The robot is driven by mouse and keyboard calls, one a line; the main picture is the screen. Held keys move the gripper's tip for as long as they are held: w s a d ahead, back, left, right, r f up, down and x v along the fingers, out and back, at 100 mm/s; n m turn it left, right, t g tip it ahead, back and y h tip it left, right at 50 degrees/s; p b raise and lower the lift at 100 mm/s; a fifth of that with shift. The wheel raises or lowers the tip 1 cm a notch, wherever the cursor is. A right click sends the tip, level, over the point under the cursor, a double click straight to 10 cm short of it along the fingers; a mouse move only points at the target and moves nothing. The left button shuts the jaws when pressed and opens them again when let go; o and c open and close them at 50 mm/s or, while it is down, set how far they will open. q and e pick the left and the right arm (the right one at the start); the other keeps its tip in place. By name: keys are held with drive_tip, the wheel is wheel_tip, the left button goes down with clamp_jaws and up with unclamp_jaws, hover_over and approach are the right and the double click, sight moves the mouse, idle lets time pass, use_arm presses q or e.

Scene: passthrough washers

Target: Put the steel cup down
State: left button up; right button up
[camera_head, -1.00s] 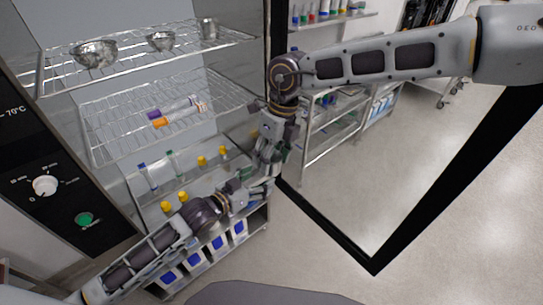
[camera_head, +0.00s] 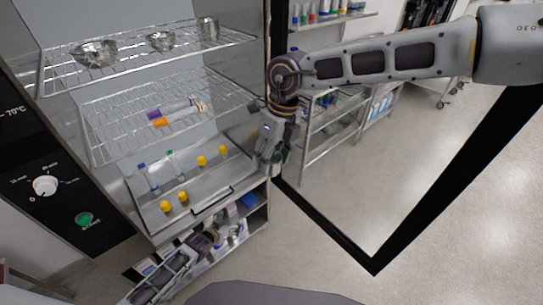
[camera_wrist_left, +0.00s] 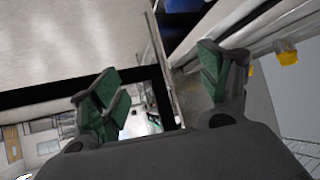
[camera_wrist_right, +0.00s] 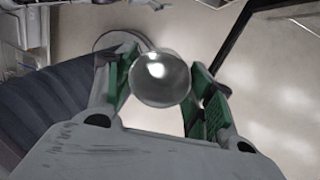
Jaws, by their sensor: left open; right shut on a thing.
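A round steel cup (camera_wrist_right: 160,78) sits between the green-padded fingers of my right gripper (camera_wrist_right: 163,88) in the right wrist view. My right gripper is shut on it. In the head view the right gripper (camera_head: 273,158) hangs in front of the cabinet's right side, at the inner edge of the open door. The cup cannot be made out clearly there. My left gripper (camera_wrist_left: 165,85) is open and empty in the left wrist view, its green pads far apart. In the head view the left arm is low at the cabinet's foot, its fingertips indistinct.
The upper wire rack (camera_head: 140,57) holds two steel bowls (camera_head: 96,53) (camera_head: 160,41) and another steel cup (camera_head: 208,29). The middle rack (camera_head: 115,122) holds purple- and orange-capped tubes. Capped bottles stand on the lower tray (camera_head: 212,180). The glass door (camera_head: 372,262) stands open at right.

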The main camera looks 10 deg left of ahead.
use_arm(q)
drive_tip(key=s+a+f+n+g+y, duration=0.1)
drive_tip(key=s+a+f+g, duration=0.15)
drive_tip(key=s+f, duration=0.8)
drive_tip(key=s+a+f+g+y, duration=0.1)
drive_tip(key=s+a+f+g, duration=0.15)
drive_tip(key=s+f, duration=0.8)
drive_tip(key=s+d+f+g, duration=0.1)
drive_tip(key=s+f, duration=0.5)
drive_tip(key=s, duration=0.6)
drive_tip(key=s+d+f+g, duration=0.2)
drive_tip(key=s+f, duration=0.5)
drive_tip(key=s, duration=0.5)
drive_tip(key=shift+d+f+g+y, duration=0.25)
drive_tip(key=shift+g+y, duration=0.05)
drive_tip(key=shift+g, duration=0.4)
drive_tip(key=shift+s, duration=0.2)
